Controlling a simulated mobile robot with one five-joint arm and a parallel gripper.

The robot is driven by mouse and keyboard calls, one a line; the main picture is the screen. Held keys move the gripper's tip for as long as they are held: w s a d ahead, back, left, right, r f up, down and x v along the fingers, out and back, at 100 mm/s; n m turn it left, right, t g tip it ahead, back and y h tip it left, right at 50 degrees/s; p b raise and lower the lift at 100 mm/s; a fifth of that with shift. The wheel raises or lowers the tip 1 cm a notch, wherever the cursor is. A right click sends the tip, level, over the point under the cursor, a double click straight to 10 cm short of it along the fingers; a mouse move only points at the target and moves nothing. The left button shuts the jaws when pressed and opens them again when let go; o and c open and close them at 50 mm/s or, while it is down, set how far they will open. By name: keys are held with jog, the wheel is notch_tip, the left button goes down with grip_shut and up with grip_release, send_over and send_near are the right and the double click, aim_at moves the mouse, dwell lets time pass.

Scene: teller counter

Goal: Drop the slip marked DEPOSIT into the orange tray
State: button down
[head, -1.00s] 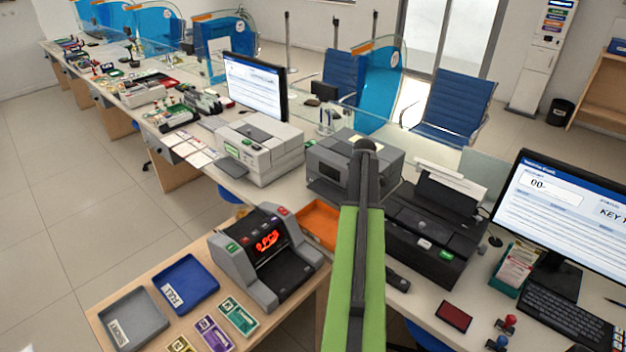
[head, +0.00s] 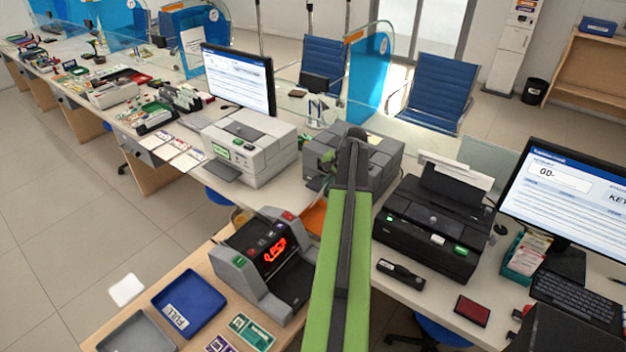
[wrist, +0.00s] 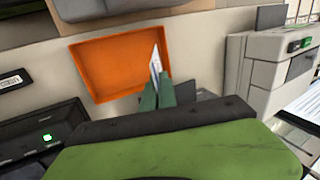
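My gripper (wrist: 158,92) shows in the wrist view as two green fingers closed on a thin white slip (wrist: 155,62) with blue print. The slip stands up on edge from the fingertips, and its marking is too small to read. The orange tray (wrist: 90,92) lies just beyond and left of the slip in the wrist view. The slip's upper part overlaps the tray's right side in the picture; its height above the tray is unclear. In the head view the orange tray (head: 313,218) is mostly hidden behind my arm, and my fingers and the slip cannot be made out clearly.
A coin counter (head: 262,262), a blue tray (head: 190,303) and a grey tray (head: 138,335) occupy the wooden table. Grey printers (head: 248,148) and a black printer (head: 437,225) stand on the counter. An unclear white square (head: 127,290) shows left of the blue tray.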

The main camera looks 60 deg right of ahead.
jog(key=shift+w+m, duration=0.3)
notch_tip(320, 180, down, 10)
jog(key=b, duration=0.9)
jog(key=shift+r+b, duration=0.25)
jog(key=shift+b, duration=0.1)
jog(key=c, duration=1.6)
grip_release()
notch_tip(320, 180, up, 7)
jog(key=p, duration=0.7)
jog(key=shift+d, duration=0.1)
